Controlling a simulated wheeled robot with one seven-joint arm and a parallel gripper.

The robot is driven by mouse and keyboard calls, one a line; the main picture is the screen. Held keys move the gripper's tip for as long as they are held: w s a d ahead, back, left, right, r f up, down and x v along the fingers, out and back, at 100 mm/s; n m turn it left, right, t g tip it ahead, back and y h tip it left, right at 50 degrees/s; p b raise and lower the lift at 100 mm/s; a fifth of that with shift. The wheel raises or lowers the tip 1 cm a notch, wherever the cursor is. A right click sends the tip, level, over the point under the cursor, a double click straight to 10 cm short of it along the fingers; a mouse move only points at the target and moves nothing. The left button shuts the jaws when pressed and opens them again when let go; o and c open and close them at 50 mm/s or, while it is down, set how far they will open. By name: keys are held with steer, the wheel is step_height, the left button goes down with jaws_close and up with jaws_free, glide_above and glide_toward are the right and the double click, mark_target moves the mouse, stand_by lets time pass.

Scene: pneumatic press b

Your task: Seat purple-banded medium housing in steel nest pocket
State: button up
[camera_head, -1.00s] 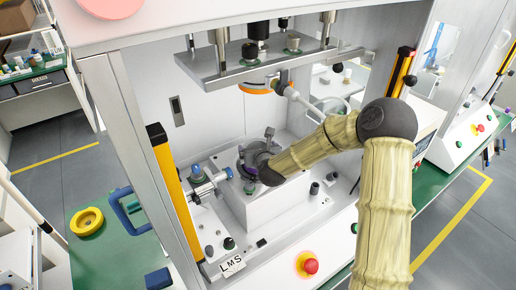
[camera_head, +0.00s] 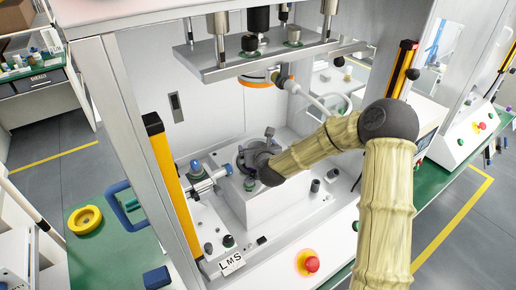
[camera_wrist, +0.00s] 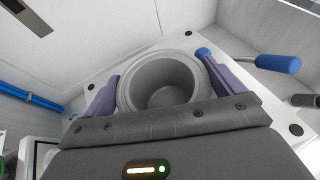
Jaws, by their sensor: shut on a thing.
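My gripper (camera_wrist: 160,90) has its two purple fingers on either side of a grey, round, hollow housing (camera_wrist: 165,68), and is shut on it. The wrist view looks down into the open top of the housing. No purple band can be made out on it there. In the head view my dark gripper (camera_head: 254,156) is low over the white block (camera_head: 262,208) inside the press. The steel nest pocket is hidden behind the housing and gripper, so I cannot tell whether the housing is in it.
The press's upper plate (camera_head: 270,62) hangs above my arm. A yellow guard post (camera_head: 168,185) is at the left front, and a red button (camera_head: 311,264) is at the front. The green table (camera_head: 100,255) is outside at left.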

steer(key=shift+f+b, duration=0.4)
steer(key=o, duration=1)
steer(key=shift+c, duration=0.2)
steer(key=shift+s, duration=0.15)
steer(key=b+v, duration=0.3)
steer(key=v, duration=1.4)
steer(key=shift+r, duration=0.2)
